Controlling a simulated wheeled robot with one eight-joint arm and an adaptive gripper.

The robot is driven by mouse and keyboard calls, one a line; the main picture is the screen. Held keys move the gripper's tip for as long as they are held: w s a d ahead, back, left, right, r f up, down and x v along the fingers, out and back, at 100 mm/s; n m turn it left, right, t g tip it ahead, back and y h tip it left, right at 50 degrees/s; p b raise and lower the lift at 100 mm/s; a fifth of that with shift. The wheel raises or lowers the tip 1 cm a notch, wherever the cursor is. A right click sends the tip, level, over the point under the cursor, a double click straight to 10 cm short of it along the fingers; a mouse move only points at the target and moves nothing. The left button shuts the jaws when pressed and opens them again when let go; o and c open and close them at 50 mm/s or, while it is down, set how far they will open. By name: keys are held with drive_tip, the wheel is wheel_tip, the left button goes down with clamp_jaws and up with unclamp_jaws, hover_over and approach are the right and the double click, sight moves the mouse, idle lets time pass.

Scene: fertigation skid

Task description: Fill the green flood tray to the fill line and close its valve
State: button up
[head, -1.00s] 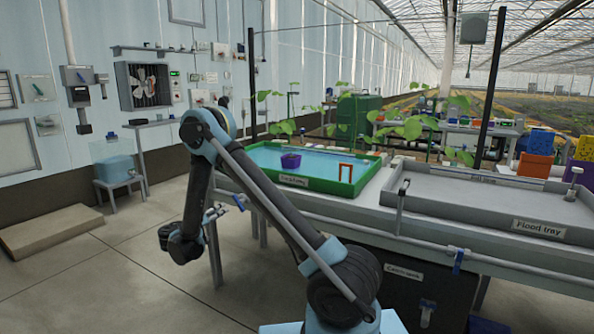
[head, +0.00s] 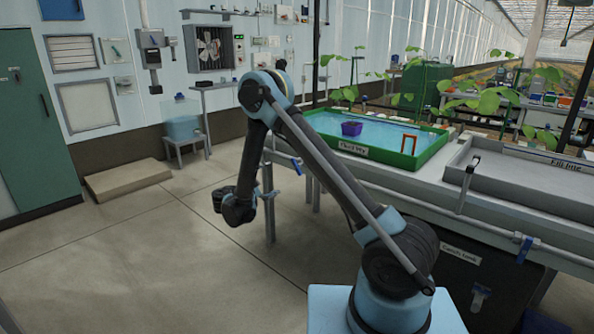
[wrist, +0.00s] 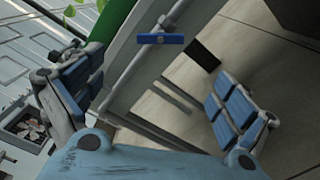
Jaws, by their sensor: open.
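The green flood tray (head: 405,162) stands on the bench in the head view, with blue water (head: 375,130) in it. A purple pot (head: 351,128) and a small orange-red frame (head: 409,144) are in the tray. I cannot make out a fill line on it. A blue valve handle (head: 296,167) shows at the bench's near left side. In the wrist view a blue handle (wrist: 160,38) sits on a grey pipe beside the tray's green wall (wrist: 172,10). My gripper (wrist: 155,97) is open and empty, its blue-padded fingers wide apart, the handle beyond them.
A grey tray (head: 520,185) is right of the green one, with a blue-handled valve (head: 524,249) below it. A dark catch tank (head: 465,275) is under the bench. A wooden platform (head: 128,178) lies by the wall.

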sight(296, 167)
drive_tip(key=w+d+n, duration=0.1)
drive_tip(key=w+d, duration=0.2)
drive_tip(key=w, duration=0.1)
drive_tip(key=w+d, duration=0.4)
drive_tip(key=w+d+n, duration=0.1)
drive_tip(key=w+d, duration=0.2)
drive_tip(key=w, duration=0.2)
drive_tip(key=shift+d+n, duration=0.2)
drive_tip(key=shift+n, duration=0.1)
drive_tip(key=c, duration=1.1)
